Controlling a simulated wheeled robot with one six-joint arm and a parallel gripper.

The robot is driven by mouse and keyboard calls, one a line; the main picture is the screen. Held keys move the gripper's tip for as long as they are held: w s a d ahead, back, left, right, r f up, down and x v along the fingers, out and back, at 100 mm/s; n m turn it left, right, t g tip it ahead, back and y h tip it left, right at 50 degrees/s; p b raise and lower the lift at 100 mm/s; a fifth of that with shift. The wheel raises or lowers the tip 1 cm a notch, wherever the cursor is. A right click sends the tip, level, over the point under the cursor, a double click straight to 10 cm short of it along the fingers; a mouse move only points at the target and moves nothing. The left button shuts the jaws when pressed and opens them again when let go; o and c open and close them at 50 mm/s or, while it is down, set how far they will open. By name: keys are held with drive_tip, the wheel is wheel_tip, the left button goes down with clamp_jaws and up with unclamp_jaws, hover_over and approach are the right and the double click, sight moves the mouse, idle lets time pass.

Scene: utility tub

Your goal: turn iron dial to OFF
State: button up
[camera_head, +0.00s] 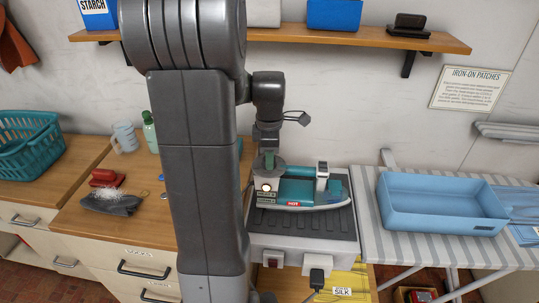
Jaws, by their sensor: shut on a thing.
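The iron (295,190), teal and grey, rests flat on a dark ribbed pad on a grey stand (335,250). A red label on its side reads HOT, and a round light on its left end glows. My gripper (268,163) points down at the left end of the iron and is shut on the iron dial there. The dial is mostly hidden by the fingers, and its markings and pointer are too small to read.
A blue bin (440,205) stands on the striped ironing board (375,235) at the right. A wooden counter (120,220) at the left holds a cup, a green bottle and a dark cloth. A wooden shelf (280,36) runs above.

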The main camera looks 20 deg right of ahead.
drive_tip(key=shift+n, duration=1.9)
drive_tip(key=o, duration=1)
drive_tip(key=shift+d, duration=0.1)
drive_tip(key=shift+r, duration=0.15)
drive_tip(key=r, duration=0.9)
drive_tip(key=r+b, duration=0.1)
drive_tip(key=r, duration=0.3)
drive_tip(key=shift+s+r, duration=0.3)
drive_tip(key=f, duration=0.9)
drive_tip(key=f+p, duration=0.1)
drive_tip(key=f, duration=0.4)
drive_tip(key=shift+w, duration=0.35)
